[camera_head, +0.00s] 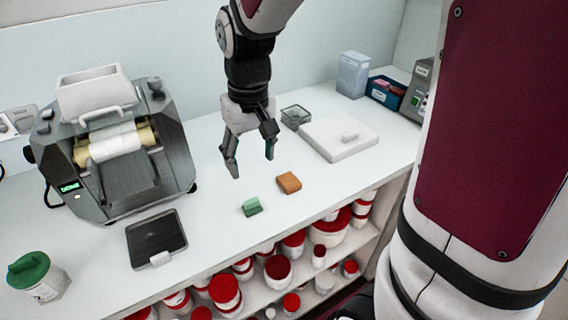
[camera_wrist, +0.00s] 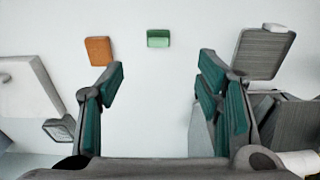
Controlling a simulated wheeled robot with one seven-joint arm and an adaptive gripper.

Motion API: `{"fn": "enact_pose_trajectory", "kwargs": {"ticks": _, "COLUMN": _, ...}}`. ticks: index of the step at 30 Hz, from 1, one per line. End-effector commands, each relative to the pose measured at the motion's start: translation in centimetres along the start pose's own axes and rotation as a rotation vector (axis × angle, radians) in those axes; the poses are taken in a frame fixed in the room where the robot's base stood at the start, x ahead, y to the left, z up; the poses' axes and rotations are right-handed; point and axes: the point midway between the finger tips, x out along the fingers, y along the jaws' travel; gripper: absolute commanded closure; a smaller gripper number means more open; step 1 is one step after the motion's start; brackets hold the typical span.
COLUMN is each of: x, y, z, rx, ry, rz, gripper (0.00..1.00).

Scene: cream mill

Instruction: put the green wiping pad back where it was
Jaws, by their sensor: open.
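The green wiping pad (camera_head: 251,207) lies on the white bench near its front edge. It also shows in the wrist view (camera_wrist: 158,38), at the top middle, beyond and between my fingertips. My gripper (camera_head: 252,168) is open and empty, held above the bench behind the pad. Its two fingers are spread wide in the wrist view (camera_wrist: 160,72) and touch nothing. An orange-brown pad (camera_head: 289,183) lies just right of the green pad, apart from it; it appears to its left in the wrist view (camera_wrist: 98,50).
A mill with rollers (camera_head: 115,150) stands at the left. A dark flat tray (camera_head: 156,240) lies before it, and a green-lidded jar (camera_head: 38,277) stands front left. A white slab with a handle (camera_head: 338,138), a small clear box (camera_head: 295,117) and a blue bin (camera_head: 385,92) are at the right.

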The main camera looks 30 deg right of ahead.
Motion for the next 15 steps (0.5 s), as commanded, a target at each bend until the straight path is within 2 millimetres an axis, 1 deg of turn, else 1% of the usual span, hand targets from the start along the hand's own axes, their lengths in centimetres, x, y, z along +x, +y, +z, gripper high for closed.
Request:
{"fn": "enact_pose_trajectory", "kwargs": {"ticks": 1, "x": -1.9, "y": 0.0, "z": 1.1, "rx": 0.000, "ry": 0.037, "rz": -0.004, "gripper": 0.41}}
{"fn": "enact_pose_trajectory", "kwargs": {"ticks": 3, "x": -3.8, "y": 0.0, "z": 2.6, "rx": 0.000, "ry": 0.075, "rz": -0.007, "gripper": 0.41}}
{"fn": "enact_pose_trajectory", "kwargs": {"ticks": 6, "x": -6.2, "y": 0.0, "z": 4.9, "rx": -0.002, "ry": 0.131, "rz": -0.009, "gripper": 0.41}}
{"fn": "enact_pose_trajectory", "kwargs": {"ticks": 10, "x": -8.6, "y": 0.0, "z": 8.1, "rx": -0.005, "ry": 0.202, "rz": -0.005, "gripper": 0.41}}
{"fn": "enact_pose_trajectory", "kwargs": {"ticks": 15, "x": -10.5, "y": 0.1, "z": 12.0, "rx": -0.006, "ry": 0.286, "rz": 0.007, "gripper": 0.41}}
